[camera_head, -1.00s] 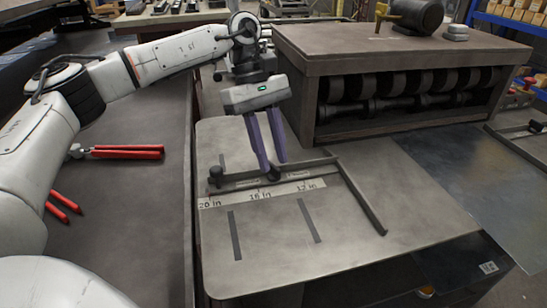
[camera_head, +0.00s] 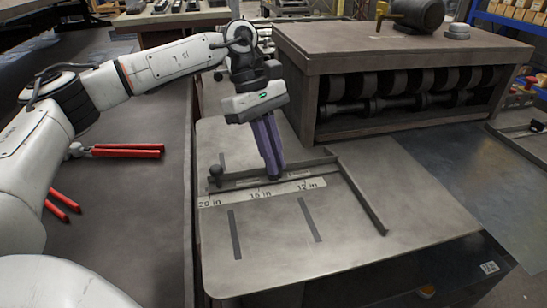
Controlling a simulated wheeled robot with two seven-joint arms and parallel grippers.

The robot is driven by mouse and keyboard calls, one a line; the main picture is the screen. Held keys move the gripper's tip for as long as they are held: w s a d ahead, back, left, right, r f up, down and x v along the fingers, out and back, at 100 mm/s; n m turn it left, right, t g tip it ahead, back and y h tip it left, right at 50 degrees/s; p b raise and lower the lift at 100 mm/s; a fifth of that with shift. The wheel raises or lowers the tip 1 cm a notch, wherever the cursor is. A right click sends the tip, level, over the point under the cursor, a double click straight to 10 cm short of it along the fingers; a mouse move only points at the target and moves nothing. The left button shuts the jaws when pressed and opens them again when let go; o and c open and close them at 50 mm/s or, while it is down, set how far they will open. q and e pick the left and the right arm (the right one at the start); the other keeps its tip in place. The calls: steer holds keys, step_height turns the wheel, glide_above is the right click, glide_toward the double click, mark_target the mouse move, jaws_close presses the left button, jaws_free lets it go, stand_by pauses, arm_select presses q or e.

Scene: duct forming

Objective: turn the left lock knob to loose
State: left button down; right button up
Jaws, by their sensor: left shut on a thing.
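My left gripper (camera_head: 272,176) points down at the middle of the dark fence bar (camera_head: 236,182) on the grey machine table. Its purple fingers are close together, shut on a dark knob on the bar; the fingers hide most of that knob. Another dark round knob (camera_head: 215,171) stands at the left end of the bar, apart from the gripper. A white scale strip (camera_head: 235,198) marked 20, 16 and 12 in lies along the front of the bar. My right gripper is not in view.
The forming machine (camera_head: 310,90) with its row of dark rollers stands behind the table (camera_head: 345,255). A long side rail (camera_head: 360,198) runs along the right of the bar. Red-handled tools (camera_head: 127,151) lie on the dark bench at left. The front of the table is clear.

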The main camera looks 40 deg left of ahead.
arm_select(q)
steer(key=shift+n+t, duration=0.3)
steer(key=shift+n, duration=1.1)
steer(key=c, duration=1.9)
jaws_free()
steer(key=shift+o, duration=0.2)
steer(key=shift+r, duration=0.1)
